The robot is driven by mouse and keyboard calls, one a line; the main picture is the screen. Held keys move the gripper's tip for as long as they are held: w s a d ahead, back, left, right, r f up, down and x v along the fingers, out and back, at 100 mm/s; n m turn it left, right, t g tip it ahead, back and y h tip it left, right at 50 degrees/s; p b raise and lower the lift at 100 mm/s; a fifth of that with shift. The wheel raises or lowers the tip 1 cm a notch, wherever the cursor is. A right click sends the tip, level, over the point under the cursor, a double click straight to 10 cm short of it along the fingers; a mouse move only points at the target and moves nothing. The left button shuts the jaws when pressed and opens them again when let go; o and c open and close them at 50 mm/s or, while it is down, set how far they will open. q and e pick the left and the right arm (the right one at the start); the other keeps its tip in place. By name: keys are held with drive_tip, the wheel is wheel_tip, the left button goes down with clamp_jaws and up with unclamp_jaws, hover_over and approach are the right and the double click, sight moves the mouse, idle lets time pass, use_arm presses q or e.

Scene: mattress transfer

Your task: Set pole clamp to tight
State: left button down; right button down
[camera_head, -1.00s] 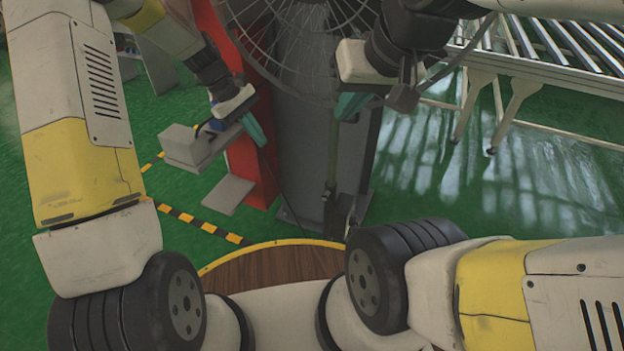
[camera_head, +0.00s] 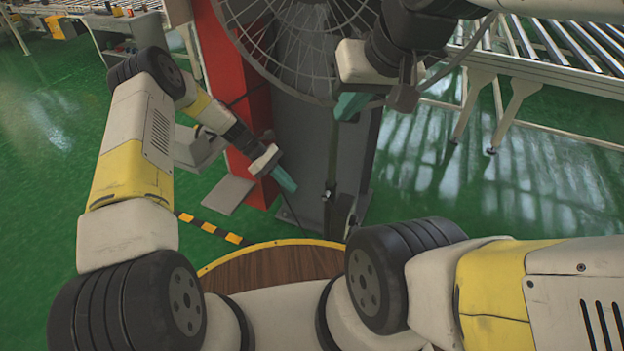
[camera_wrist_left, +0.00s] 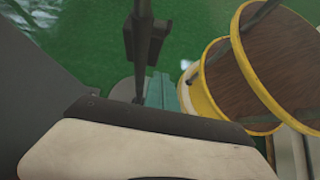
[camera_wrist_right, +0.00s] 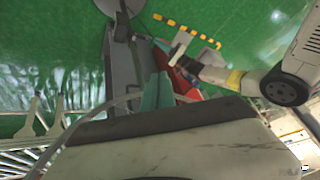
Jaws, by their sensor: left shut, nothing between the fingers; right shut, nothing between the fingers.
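A thin dark upright pole (camera_head: 333,150) stands in front of the grey column, with a dark clamp-like fitting (camera_head: 329,194) low on it. The fitting also shows in the left wrist view (camera_wrist_left: 147,38), just beyond the fingertips; its tight or loose setting cannot be read. My left gripper (camera_head: 284,180) is shut and empty, to the left of the fitting and apart from it in the head view. My right gripper (camera_head: 350,106) is shut and empty, higher up by the pole, below the fan; its teal fingers show in the right wrist view (camera_wrist_right: 157,92).
A wire fan guard (camera_head: 290,40) hangs above, before the grey column (camera_head: 300,130) and a red post (camera_head: 235,80). A roller conveyor (camera_head: 540,60) stands at the right. A striped yellow-black strip (camera_head: 208,228) lies on the green floor.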

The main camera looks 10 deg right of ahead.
sight(329, 205)
use_arm(q)
drive_tip(key=s+d+f, duration=0.4)
drive_tip(key=s+d, duration=0.2)
drive_tip(key=d, duration=0.3)
drive_tip(key=shift+f, duration=0.25)
idle(0.3)
